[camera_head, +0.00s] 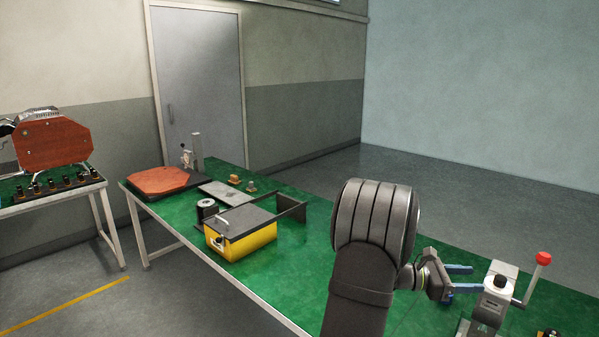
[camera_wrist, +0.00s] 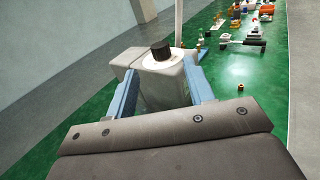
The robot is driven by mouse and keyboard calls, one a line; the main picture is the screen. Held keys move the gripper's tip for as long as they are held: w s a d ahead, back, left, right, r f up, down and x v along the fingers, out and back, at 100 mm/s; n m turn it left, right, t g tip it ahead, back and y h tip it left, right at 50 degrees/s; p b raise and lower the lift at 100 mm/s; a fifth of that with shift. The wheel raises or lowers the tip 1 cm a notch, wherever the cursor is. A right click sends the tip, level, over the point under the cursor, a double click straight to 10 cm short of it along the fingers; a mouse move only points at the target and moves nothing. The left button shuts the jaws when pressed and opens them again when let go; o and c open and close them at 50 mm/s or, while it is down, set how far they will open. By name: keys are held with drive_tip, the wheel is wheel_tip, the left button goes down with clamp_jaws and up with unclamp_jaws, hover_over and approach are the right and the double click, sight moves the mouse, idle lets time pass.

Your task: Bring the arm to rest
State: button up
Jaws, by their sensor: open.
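My gripper (camera_head: 464,278) is at the right of the head view, above the green table (camera_head: 300,262). Its two blue fingers are spread apart with nothing gripped between them. They point toward a grey device (camera_head: 494,297) with a black knob on top and a lever ending in a red ball (camera_head: 543,258). In the wrist view the open fingers (camera_wrist: 160,68) frame the grey device (camera_wrist: 158,90) and its black knob. Whether the fingertips reach alongside its body or stop short of it I cannot tell.
A yellow box (camera_head: 240,243) with a dark lid, a dark cylinder (camera_head: 207,209) and a reddish-brown panel (camera_head: 165,181) are on the table's far part. A red-sided machine (camera_head: 52,143) stands on a separate table at left. In the wrist view, several small parts (camera_wrist: 245,35) lie beyond the device.

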drive_tip(key=w+a, duration=0.1)
drive_tip(key=a, duration=0.7)
drive_tip(key=shift+w, duration=0.15)
drive_tip(key=o, duration=1.1)
drive_tip(key=shift+d, duration=0.1)
drive_tip(key=s+d+f+m+t+y, duration=0.1)
drive_tip(key=s+d+f+m+y, duration=0.2)
drive_tip(key=s+m+y, duration=0.55)
drive_tip(key=s+d+f+m+t+y, duration=0.3)
drive_tip(key=m+y, duration=0.6)
drive_tip(key=m, duration=0.8)
drive_tip(key=shift+g, duration=0.6)
drive_tip(key=f, duration=0.6)
drive_tip(key=s+f, duration=0.1)
drive_tip(key=f, duration=0.2)
drive_tip(key=shift+f, duration=0.25)
